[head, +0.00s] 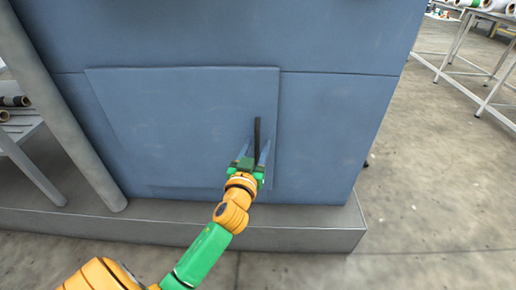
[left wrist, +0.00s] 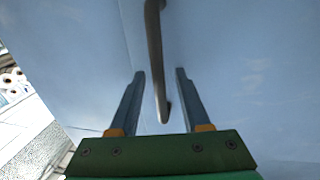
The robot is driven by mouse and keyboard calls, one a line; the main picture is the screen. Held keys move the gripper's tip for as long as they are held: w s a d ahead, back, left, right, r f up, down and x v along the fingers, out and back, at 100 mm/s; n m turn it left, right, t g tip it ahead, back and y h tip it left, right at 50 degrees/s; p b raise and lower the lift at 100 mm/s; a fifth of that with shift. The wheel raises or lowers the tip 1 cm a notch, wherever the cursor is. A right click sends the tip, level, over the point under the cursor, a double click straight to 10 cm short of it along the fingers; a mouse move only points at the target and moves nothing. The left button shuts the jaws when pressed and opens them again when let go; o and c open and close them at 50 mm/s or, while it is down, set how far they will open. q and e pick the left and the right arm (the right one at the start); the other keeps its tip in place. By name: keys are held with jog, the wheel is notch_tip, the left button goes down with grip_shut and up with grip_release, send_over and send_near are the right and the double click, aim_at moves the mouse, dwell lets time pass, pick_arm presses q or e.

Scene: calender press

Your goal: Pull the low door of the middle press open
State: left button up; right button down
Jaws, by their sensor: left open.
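The low door (head: 175,125) is a blue panel low on the blue press and looks shut, flush with the body around it. A dark vertical bar handle (head: 257,132) stands near its right edge. My left gripper (head: 257,152) is at the handle's lower part, its fingers pointing at the door. In the left wrist view, the handle (left wrist: 156,60) runs down between the two open fingers (left wrist: 160,75), with a gap visible on each side. My right gripper is not in view.
A grey plinth (head: 300,236) runs along the foot of the press. A grey post (head: 65,115) stands at the left, with a rack of rolls (head: 15,101) beyond it. White tables (head: 478,50) stand at the far right. The floor (head: 430,190) right of the press is clear.

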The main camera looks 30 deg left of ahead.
pick_arm(q)
grip_shut()
dwell(1.4)
